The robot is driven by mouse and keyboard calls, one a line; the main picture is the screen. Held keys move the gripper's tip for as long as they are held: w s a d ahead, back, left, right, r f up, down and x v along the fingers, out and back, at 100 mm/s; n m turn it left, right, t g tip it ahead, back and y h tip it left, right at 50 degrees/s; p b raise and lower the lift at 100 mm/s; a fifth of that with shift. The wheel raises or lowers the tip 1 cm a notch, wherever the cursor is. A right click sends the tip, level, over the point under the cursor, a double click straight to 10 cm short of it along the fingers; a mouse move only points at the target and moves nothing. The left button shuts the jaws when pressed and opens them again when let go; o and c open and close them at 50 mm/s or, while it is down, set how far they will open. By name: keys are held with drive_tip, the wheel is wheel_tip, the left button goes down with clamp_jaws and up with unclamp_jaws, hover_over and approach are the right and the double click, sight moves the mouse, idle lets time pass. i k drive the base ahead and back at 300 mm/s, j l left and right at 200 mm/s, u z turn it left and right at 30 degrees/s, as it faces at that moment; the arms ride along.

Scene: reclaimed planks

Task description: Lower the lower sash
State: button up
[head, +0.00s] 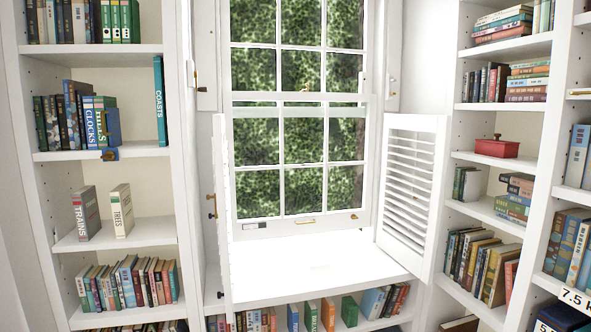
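The white lower sash (284,165) is in the middle of the head view, with several panes and green foliage behind. Its top rail (265,97) sits a little above the upper sash's bottom rail (262,112). A strip of foliage shows between these rails, so the lower sash looks partly raised. A brass catch (305,88) is at its top rail, and a small brass pull (305,221) is on its bottom rail. I cannot clearly tell the gap beneath it. The upper sash (284,45) is above. My gripper is not in view.
A white louvred shutter (408,178) stands folded open at the right, another (222,205) edge-on at the left. The deep white sill (310,267) is bare. Bookshelves flank the window; a red box (497,148) sits on the right one. Books (328,314) stand below the sill.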

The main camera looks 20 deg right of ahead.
sight(283, 227)
drive_tip(key=i+l, duration=0.25)
drive_tip(key=i, duration=0.25)
drive_tip(key=i+l, duration=0.25)
drive_tip(key=i, duration=0.25)
drive_tip(key=i+l, duration=0.25)
drive_tip(key=i, duration=0.25)
drive_tip(key=i+l, duration=0.25)
drive_tip(key=i, duration=0.25)
drive_tip(key=i+l+z, duration=0.1)
drive_tip(key=i+l, duration=0.15)
drive_tip(key=i, duration=0.2)
drive_tip(key=i+l, duration=0.2)
drive_tip(key=i, duration=0.3)
drive_tip(key=z, duration=0.3)
drive_tip(key=i, duration=0.05)
